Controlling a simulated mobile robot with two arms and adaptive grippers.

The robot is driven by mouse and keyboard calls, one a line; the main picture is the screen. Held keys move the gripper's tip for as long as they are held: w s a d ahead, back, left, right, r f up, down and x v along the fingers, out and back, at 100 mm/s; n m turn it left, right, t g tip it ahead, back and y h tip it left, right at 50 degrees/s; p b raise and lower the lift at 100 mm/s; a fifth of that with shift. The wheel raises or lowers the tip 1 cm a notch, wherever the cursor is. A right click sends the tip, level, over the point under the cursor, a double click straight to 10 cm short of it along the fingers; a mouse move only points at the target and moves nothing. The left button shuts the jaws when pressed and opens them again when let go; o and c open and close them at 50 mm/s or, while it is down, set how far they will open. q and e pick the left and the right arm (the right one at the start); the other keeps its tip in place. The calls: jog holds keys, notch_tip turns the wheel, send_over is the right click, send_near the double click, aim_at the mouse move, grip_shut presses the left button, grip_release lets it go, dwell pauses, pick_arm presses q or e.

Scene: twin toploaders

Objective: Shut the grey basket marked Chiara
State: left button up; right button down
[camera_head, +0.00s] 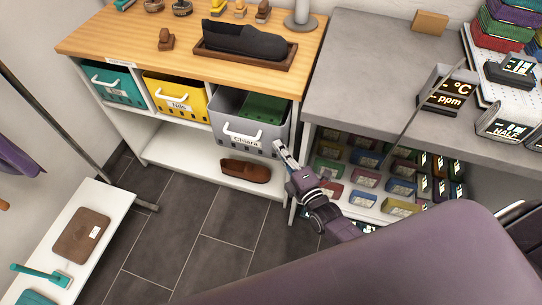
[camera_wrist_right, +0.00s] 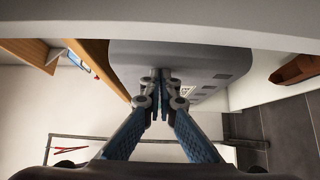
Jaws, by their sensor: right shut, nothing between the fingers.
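The grey basket (camera_head: 252,135) marked Chiara sits in the right cubby under the wooden top. It is pulled partly out, its front standing forward of the shelf, with a green item (camera_head: 264,108) inside and a white handle on its front. My right gripper (camera_head: 281,147) is shut and empty at the basket's right front corner. In the right wrist view the shut fingertips (camera_wrist_right: 158,80) are right at the grey basket wall (camera_wrist_right: 195,62); I cannot tell whether they touch it. My left gripper is not in view.
A yellow basket (camera_head: 176,98) marked Nilo and a teal basket (camera_head: 116,84) sit in the cubbies to the left. A brown shoe (camera_head: 246,170) lies on the shelf below. The grey counter (camera_head: 358,75) borders the right side. The tiled floor (camera_head: 205,225) in front is clear.

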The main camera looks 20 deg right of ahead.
aim_at(283, 141)
jog(key=shift+w+d, duration=0.95)
jog(key=shift+w, duration=0.3)
jog(key=shift+w+d+r+b, duration=0.1)
jog(key=shift+w+d+b, duration=0.2)
jog(key=shift+w, duration=0.05)
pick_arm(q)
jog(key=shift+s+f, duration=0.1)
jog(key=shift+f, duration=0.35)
